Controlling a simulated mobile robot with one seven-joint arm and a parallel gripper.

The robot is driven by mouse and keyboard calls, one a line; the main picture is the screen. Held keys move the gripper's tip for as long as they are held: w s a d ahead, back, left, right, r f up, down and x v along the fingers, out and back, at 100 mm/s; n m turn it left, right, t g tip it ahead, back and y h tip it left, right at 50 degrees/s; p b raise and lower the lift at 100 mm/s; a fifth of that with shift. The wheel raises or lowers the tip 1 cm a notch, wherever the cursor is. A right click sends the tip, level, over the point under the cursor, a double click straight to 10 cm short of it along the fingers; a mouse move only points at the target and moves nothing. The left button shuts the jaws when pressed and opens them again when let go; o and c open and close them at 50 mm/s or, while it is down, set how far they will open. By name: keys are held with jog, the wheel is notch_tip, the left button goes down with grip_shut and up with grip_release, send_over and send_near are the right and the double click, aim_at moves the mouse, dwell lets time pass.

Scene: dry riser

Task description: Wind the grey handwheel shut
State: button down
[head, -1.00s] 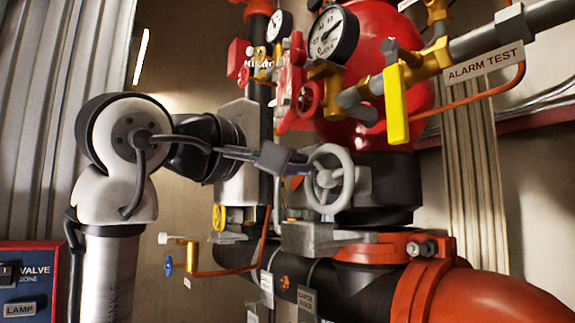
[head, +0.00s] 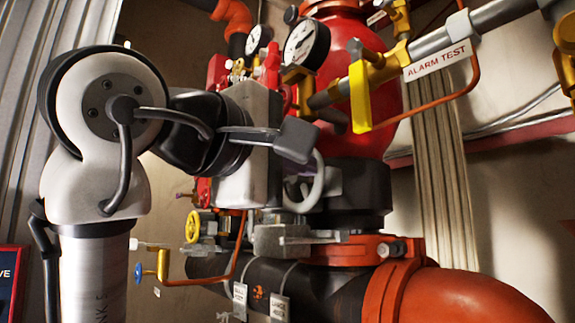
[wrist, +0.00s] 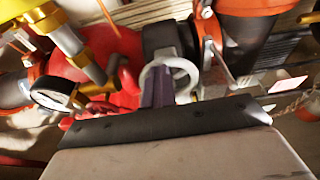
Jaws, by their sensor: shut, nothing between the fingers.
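The grey handwheel (head: 318,182) stands in front of the black pipe section below the red vessel. My gripper's body hides its left and upper part in the head view. In the wrist view the handwheel's rim (wrist: 190,68) curves around the purple fingers of my gripper (wrist: 158,75). The fingers are shut together and hold nothing. They overlap the wheel's opening in that view; I cannot tell whether they touch the rim or a spoke. In the head view the fingers are mostly hidden behind the gripper body.
A yellow lever (head: 360,97) and the ALARM TEST pipe (head: 440,55) are up and right of the wheel. A pressure gauge (head: 307,45) sits above it. An orange pipe (head: 450,290) runs low at right. A small yellow wheel (head: 193,227) is lower left.

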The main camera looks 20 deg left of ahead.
jog(key=shift+w+d+f+b, duration=0.15)
jog(key=shift+f+b, duration=0.35)
jog(key=shift+f, duration=0.45)
